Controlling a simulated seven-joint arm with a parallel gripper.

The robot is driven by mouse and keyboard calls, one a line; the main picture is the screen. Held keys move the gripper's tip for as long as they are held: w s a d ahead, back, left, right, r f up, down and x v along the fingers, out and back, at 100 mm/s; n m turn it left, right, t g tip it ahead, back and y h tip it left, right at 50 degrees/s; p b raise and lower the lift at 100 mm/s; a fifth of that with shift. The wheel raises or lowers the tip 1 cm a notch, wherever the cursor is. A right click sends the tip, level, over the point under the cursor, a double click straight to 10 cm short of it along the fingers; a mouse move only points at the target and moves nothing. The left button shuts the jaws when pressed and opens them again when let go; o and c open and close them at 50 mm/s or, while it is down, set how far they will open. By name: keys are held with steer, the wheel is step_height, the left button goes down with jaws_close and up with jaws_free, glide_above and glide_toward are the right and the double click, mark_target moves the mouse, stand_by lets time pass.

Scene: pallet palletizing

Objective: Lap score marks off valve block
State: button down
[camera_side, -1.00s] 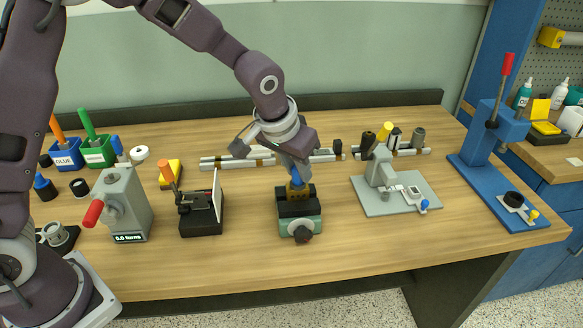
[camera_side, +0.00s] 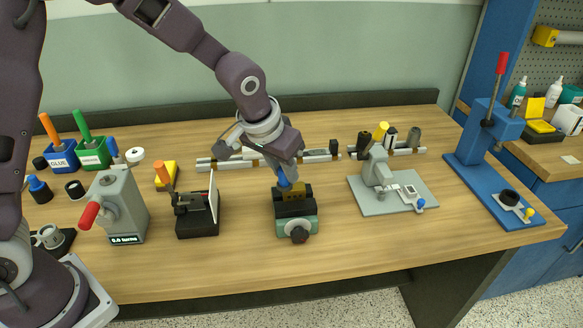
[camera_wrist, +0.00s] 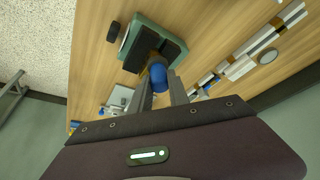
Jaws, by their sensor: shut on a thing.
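A brass-coloured valve block (camera_side: 294,191) sits between the dark jaws of a small green vise (camera_side: 298,226) at the middle of the bench. My gripper (camera_side: 284,178) points down at the block's left side and is shut on a blue-handled tool (camera_side: 284,186). The blue handle also shows between my fingers in the wrist view (camera_wrist: 158,76), in front of the vise's dark jaws (camera_wrist: 172,48). The tool's lower end is hidden, so I cannot tell whether it touches the block. Score marks cannot be made out.
Left of the vise stand a black fixture with a white plate (camera_side: 198,214) and a grey lever device (camera_side: 116,207). Right are a grey gauge stand (camera_side: 394,192) and a blue press (camera_side: 488,150). Blue GLUE bin (camera_side: 62,158) stands back left.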

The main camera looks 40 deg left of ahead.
steer(key=shift+w+d+f, duration=0.1)
steer(key=shift+w+d, duration=1.3)
step_height(320, 180, up, 7)
